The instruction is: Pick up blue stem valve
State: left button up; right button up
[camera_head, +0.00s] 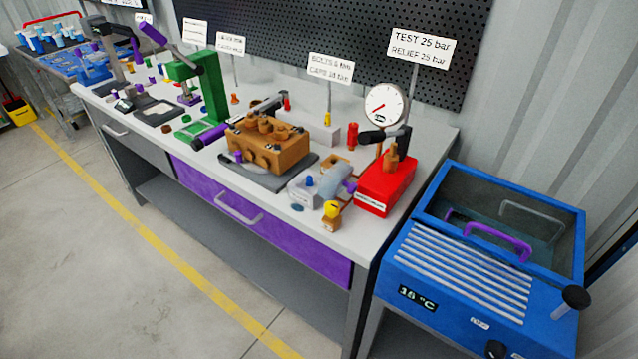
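A small part with a blue top (309,181) stands upright at a light grey block (299,194) near the front edge of the workbench, right of the brown pump block (268,145). It may be the blue stem valve, but it is too small to tell for sure. Several blue and white parts (62,38) also stand on the cart at the far left, too small to identify. Neither of my grippers shows in this view.
The workbench (215,165) holds a green press (205,90), a red test unit (386,186) with a gauge (386,106), and a yellow-topped part (332,213). A blue bath (480,265) stands at the right. The floor in front (90,260) is clear.

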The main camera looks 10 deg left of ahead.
aim_at(309, 182)
jog(key=i+j+z, duration=0.2)
jog(key=j, duration=0.3)
jog(key=i+j+z, duration=0.15)
jog(key=j, duration=0.4)
jog(key=i+j+z, duration=0.2)
jog(key=j, duration=0.3)
jog(key=i+j+z, duration=0.2)
jog(key=j, duration=0.4)
jog(key=j+z, duration=0.2)
jog(key=j, duration=0.35)
jog(key=k, duration=0.05)
